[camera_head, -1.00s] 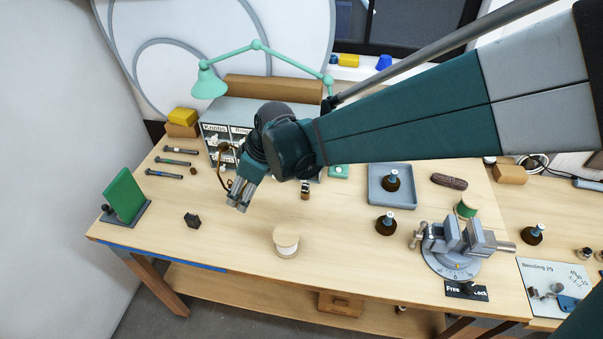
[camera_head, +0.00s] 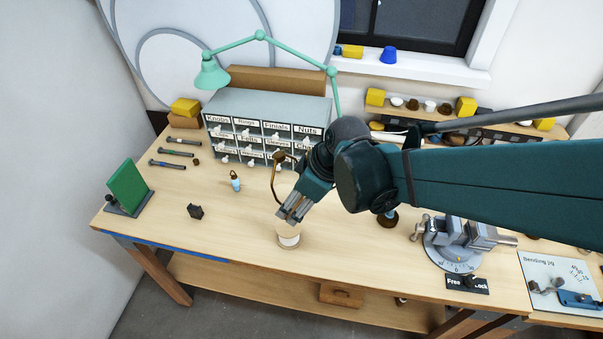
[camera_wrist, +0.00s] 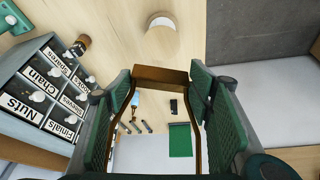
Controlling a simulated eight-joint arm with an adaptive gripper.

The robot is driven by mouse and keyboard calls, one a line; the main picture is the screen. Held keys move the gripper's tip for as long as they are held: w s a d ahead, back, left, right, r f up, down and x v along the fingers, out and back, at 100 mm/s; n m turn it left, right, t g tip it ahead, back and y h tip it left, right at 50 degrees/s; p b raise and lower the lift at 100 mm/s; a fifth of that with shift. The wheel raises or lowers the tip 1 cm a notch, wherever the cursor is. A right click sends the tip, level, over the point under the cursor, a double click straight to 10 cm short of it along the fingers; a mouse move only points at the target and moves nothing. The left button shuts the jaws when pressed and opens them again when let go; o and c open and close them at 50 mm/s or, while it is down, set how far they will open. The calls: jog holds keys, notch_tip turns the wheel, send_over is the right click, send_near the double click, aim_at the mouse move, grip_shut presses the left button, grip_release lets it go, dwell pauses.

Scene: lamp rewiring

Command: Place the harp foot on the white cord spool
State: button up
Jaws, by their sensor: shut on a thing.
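The harp foot (camera_head: 277,180) is a thin bronze-brown bent frame. My gripper (camera_head: 291,208) is shut on it. In the wrist view the harp foot (camera_wrist: 160,74) spans between the green finger pads, its two legs running back along them. The white cord spool (camera_head: 288,240) stands upright near the table's front edge. In the wrist view the spool (camera_wrist: 161,21) appears beyond the harp foot, with a visible gap. I cannot tell the exact height between them.
A grey labelled drawer cabinet (camera_head: 268,108) stands behind. A small blue-and-white bottle-like piece (camera_head: 235,181), a black block (camera_head: 195,211) and a green panel on a stand (camera_head: 127,187) are left. A vise (camera_head: 465,240) is right. The table around the spool is clear.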

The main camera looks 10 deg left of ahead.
jog(key=shift+f, duration=0.15)
send_over(292, 228)
jog(key=d, duration=0.2)
jog(key=shift+s+a+f, duration=0.1)
jog(key=shift+s+f, duration=0.05)
jog(key=shift+f, duration=1.25)
jog(key=shift+s+a+f, duration=0.1)
jog(key=shift+f, duration=1.3)
jog(key=shift+f, duration=2.05)
jog(key=shift+f+b, duration=0.15)
jog(key=shift+b, duration=0.2)
jog(key=o, duration=1.1)
jog(key=shift+o, duration=0.2)
jog(key=shift+r, duration=0.25)
jog(key=p+v, duration=0.1)
jog(key=v, duration=1)
jog(key=shift+d+r, duration=0.2)
jog(key=shift+r, duration=0.15)
